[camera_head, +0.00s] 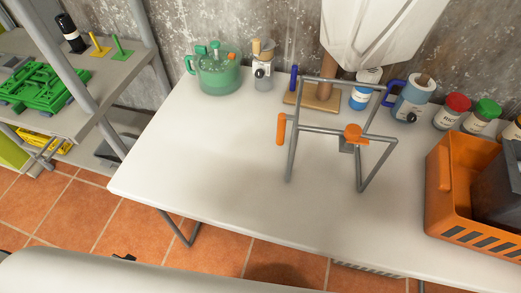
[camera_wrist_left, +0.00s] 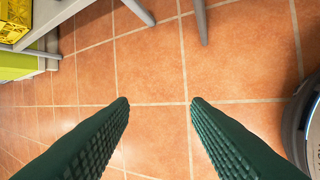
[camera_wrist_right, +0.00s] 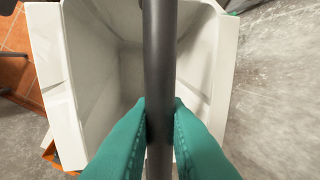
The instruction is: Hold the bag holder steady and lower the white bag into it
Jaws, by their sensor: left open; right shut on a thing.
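The bag holder (camera_head: 291,151), a grey tube frame with orange grips, stands on the white table in the head view. The white bag (camera_head: 370,30) hangs above and behind it at the top edge, apart from the frame; its upper part is cut off. In the right wrist view my right gripper (camera_wrist_right: 160,115) is shut on a dark bar that runs across the open, stiff-walled white bag (camera_wrist_right: 215,50). The bag looks empty where its inside shows. My left gripper (camera_wrist_left: 160,102) is open and empty above the tiled floor, away from the holder. Neither gripper shows in the head view.
The white table (camera_head: 220,160) is clear left of the holder. A green pot (camera_head: 217,75), jars and a blue-handled mug (camera_head: 412,100) line the back. An orange crate (camera_head: 440,195) stands at the right. A grey shelf (camera_head: 100,105) with green parts is at the left.

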